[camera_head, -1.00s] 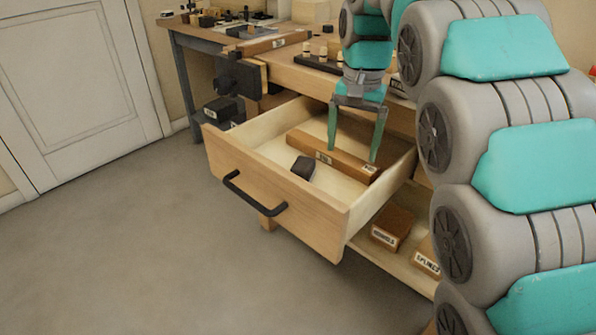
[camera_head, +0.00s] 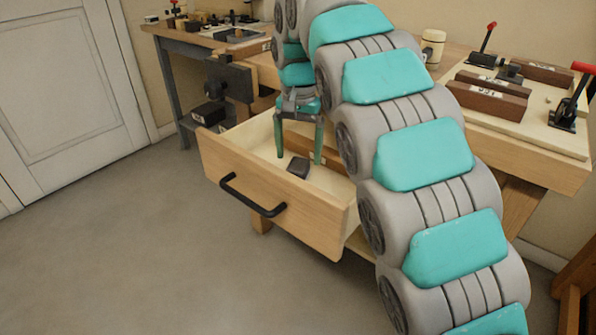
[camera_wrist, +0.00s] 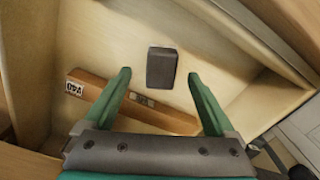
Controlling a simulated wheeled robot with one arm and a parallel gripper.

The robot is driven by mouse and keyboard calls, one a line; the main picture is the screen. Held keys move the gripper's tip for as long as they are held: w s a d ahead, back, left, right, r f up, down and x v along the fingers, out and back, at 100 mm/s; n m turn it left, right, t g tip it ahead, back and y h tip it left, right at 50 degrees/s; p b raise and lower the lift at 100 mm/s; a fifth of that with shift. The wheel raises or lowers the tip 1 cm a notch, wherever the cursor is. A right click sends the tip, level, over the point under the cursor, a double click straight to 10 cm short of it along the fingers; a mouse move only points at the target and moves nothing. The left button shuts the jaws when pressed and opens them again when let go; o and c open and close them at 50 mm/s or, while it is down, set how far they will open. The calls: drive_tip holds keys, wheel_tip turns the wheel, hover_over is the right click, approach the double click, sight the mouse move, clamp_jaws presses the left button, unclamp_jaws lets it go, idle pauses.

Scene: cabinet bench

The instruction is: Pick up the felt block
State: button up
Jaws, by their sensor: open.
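The felt block, a small dark grey block (camera_head: 299,167), lies on the floor of the open wooden drawer (camera_head: 270,215). My gripper (camera_head: 299,162) is open and points down into the drawer, its two green fingers on either side of the block in the head view. In the wrist view the block (camera_wrist: 161,68) lies between the lines of the fingers and a little beyond their tips (camera_wrist: 159,74). Nothing is between the fingers; the exact height of the tips above the drawer floor is hard to tell.
A long brown wooden bar with labels (camera_wrist: 150,112) lies in the drawer beside the block, partly under my fingers. The drawer walls stand close around. Above is the bench top (camera_head: 475,118), holding brown labelled blocks (camera_head: 488,98) and red-handled clamps (camera_head: 569,108).

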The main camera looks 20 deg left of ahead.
sight(298, 164)
drive_tip(key=shift+w+a+f, duration=0.1)
drive_tip(key=shift+w+f, duration=0.05)
drive_tip(key=shift+f, duration=0.95)
drive_tip(key=shift+w+f, duration=0.1)
drive_tip(key=shift+f, duration=1)
drive_tip(key=shift+c, duration=0.3)
clamp_jaws()
